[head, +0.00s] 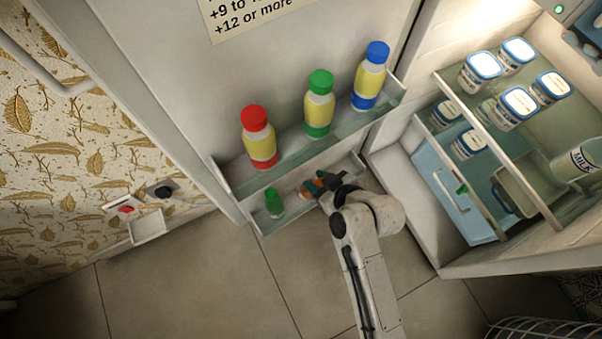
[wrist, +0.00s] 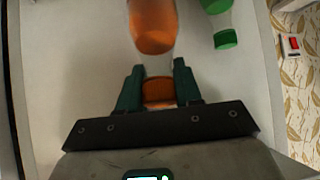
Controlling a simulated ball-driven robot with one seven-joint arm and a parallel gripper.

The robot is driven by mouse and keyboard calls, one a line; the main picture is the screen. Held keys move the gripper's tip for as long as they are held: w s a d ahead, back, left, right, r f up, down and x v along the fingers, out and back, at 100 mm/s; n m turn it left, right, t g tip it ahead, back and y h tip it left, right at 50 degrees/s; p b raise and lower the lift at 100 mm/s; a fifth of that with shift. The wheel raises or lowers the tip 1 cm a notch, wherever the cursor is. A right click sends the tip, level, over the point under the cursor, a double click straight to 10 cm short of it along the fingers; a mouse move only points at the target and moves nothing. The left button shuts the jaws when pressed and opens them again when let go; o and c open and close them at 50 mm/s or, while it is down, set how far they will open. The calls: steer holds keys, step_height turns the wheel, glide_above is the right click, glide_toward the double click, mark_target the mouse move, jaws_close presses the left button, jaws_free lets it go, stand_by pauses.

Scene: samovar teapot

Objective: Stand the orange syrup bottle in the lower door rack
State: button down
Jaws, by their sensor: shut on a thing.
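The orange syrup bottle (wrist: 153,28) is clear with orange contents. My gripper (wrist: 159,88) is shut on it, with a green-black finger on each side. In the head view the bottle (head: 309,189) shows small and partly hidden by my gripper (head: 322,186), at the lower door rack (head: 258,222). I cannot tell whether its base touches the rack floor. A small green-capped bottle (head: 273,203) stands in the left part of that rack, apart from the orange one; its green part (wrist: 224,38) shows at the top right of the wrist view.
The upper door rack (head: 228,181) holds red-capped (head: 258,138), green-capped (head: 319,104) and blue-capped (head: 370,76) bottles, just above my gripper. The open fridge at right has shelves with several white tubs (head: 481,68).

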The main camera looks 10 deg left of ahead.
steer(key=shift+w+a+f+g+h+b, duration=0.6)
steer(key=shift+w+a+f+b, duration=0.45)
steer(key=shift+a+f, duration=0.2)
steer(key=shift+w+a+f+g+h+b, duration=0.55)
steer(key=shift+w+a+f+b, duration=0.4)
steer(key=shift+w+a+f, duration=0.2)
steer(key=shift+f+b, duration=0.6)
steer(key=shift+f, duration=0.2)
steer(key=c, duration=0.8)
jaws_free()
steer(key=shift+s+f, duration=0.1)
steer(key=shift+f, duration=0.05)
steer(key=shift+o, duration=0.2)
